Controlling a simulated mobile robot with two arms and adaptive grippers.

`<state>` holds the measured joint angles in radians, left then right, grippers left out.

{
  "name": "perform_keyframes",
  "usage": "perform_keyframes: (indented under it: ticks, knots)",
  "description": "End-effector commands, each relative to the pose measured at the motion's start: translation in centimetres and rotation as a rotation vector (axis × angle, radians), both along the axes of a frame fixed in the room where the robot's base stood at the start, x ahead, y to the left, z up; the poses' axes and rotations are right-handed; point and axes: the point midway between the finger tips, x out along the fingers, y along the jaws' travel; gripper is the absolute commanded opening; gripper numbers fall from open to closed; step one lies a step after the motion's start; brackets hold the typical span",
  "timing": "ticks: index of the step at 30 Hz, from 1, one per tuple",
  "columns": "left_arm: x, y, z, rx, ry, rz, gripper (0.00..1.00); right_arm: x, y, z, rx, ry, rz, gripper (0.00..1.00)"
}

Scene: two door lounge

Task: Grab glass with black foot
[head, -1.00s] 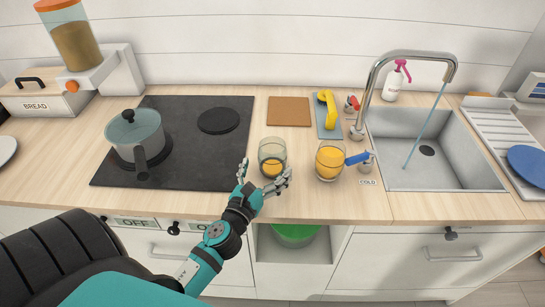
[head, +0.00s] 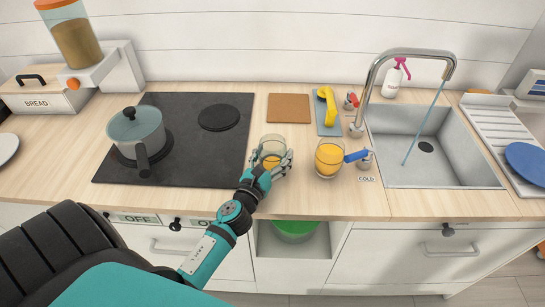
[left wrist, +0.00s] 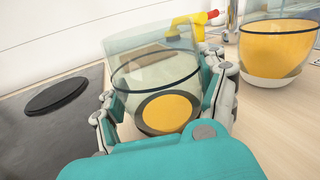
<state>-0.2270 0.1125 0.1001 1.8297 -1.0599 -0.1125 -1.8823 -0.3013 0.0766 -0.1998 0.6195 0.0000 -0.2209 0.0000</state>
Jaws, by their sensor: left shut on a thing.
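The held glass (head: 270,143) has clear walls, a little orange drink low inside, and a dark ring around its base. It stands near the counter's front edge, right of the hob. In the left wrist view the glass (left wrist: 150,78) sits between my fingers, and the dark ring encircles the orange drink. My left gripper (head: 272,160) is shut on this glass, fingers on both sides of it. A second glass (head: 329,157), fuller of orange drink, stands to the right; in the left wrist view it (left wrist: 278,45) has a pale foot. My right gripper is not in view.
A pot (head: 136,133) stands on the black hob (head: 190,165) to the left. A blue tap handle (head: 357,155) is close to the second glass. Behind are a brown board (head: 289,108) and a yellow brush (head: 327,105). Water runs into the sink (head: 430,165) at right.

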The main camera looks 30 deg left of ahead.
Motion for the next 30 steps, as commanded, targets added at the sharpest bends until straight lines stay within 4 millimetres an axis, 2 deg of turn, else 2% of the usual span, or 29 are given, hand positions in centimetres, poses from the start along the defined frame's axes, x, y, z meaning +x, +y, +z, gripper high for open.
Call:
perform_keyframes:
  ticks: [1,4,19,26,29,30]
  knots:
    - [0.0,0.0,0.0,0.001,0.001,0.000,0.46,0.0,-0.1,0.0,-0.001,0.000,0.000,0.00]
    - [0.0,0.0,0.0,0.001,0.001,0.000,0.34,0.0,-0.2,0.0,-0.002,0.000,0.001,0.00]
    - [0.0,0.0,0.4,0.002,-0.001,0.000,0.33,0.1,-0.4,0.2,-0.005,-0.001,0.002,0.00]
    - [0.0,0.0,2.4,0.005,-0.001,-0.002,0.33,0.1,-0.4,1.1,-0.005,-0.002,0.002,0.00]
    - [0.0,0.0,3.9,0.008,-0.003,-0.004,0.33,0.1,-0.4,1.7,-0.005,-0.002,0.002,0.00]
    - [-0.5,-0.3,3.7,0.002,0.001,-0.003,0.33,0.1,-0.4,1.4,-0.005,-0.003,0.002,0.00]
